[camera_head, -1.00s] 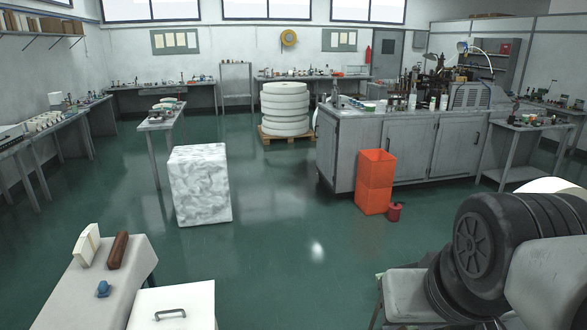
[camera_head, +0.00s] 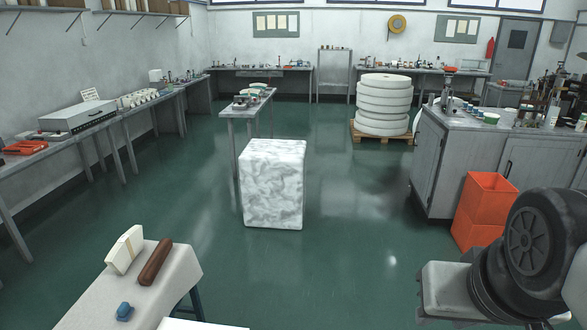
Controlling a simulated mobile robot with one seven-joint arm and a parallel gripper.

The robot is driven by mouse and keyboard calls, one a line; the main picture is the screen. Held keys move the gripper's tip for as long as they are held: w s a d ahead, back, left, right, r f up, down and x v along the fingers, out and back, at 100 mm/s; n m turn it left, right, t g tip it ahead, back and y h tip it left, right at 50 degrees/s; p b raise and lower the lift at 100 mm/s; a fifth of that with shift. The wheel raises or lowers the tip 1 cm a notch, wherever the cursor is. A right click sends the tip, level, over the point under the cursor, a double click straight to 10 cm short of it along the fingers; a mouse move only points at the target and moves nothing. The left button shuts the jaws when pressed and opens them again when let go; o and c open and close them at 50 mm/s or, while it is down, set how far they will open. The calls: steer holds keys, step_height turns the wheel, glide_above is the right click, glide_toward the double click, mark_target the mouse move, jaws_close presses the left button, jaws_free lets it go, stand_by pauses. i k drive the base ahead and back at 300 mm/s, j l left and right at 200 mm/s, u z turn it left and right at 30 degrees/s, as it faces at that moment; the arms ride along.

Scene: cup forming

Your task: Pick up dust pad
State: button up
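A small work table (camera_head: 105,290) with a pale top stands at the lower left. On it, a cream block with a narrow band (camera_head: 125,250) stands at the back. A brown roll-shaped piece (camera_head: 155,262) lies to its right, and a small blue lump (camera_head: 125,312) sits near the front. I cannot tell for sure which of these is the dust pad. All of them lie free. My gripper is not in view.
A white marbled block (camera_head: 273,185) stands on the green floor in the middle. An orange bin (camera_head: 485,210) and grey cabinets (camera_head: 435,165) are on the right. Dark wheel-like shapes (camera_head: 545,240) fill the lower right. A long bench (camera_head: 75,140) lines the left wall.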

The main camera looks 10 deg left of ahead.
mark_target(124, 311)
steer(key=i+u, duration=0.2)
steer(key=i, duration=1.45)
steer(key=i+u, duration=0.2)
steer(key=i, duration=0.25)
steer(key=i+l+u, duration=0.2)
steer(key=i, duration=0.25)
steer(key=i+l+u, duration=0.2)
steer(key=i, duration=0.2)
steer(key=u, duration=2.9)
steer(key=k+j, duration=0.15)
steer(key=k, duration=0.2)
steer(key=j+z, duration=0.05)
